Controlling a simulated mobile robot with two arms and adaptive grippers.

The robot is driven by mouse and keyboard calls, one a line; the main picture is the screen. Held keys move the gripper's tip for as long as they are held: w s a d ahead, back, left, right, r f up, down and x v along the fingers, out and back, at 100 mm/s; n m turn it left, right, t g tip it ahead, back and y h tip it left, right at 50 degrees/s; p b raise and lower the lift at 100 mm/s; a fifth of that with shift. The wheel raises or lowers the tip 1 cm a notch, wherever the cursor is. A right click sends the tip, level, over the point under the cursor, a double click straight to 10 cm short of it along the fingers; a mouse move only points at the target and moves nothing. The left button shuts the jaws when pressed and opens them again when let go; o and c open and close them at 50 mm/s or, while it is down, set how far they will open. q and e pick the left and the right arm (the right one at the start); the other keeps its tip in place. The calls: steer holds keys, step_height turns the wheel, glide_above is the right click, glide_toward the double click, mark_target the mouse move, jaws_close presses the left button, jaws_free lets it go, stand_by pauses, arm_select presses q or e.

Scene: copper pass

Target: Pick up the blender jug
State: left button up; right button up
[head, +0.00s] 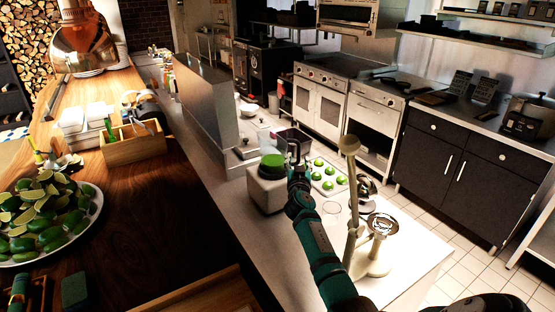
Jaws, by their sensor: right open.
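The blender stands on the pale counter at the centre of the head view. Its squat white base (265,194) carries a part with green in it, which looks like the blender jug (271,163); its clear walls are hard to make out. My right gripper (294,155) is at the end of the teal arm, just right of the jug. It is open, and I see nothing held in it. I cannot tell whether a finger touches the jug. The gripper's fingers are small and partly blend with the dark container behind. My left gripper is not in view.
A tray (330,187) of green limes lies right of my gripper. A pale stand with a metal bowl (381,226) is at the right front. A steel panel (207,105) rises behind left. A wooden caddy (133,147) and lime platter (82,240) sit on the left bar.

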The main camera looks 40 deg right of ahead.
mark_target(299, 155)
steer(key=b+x, duration=0.1)
steer(key=x, duration=0.3)
steer(key=shift+s, duration=0.15)
steer(key=shift+s+a+r, duration=0.1)
steer(key=shift+c, duration=1.1)
jaws_close()
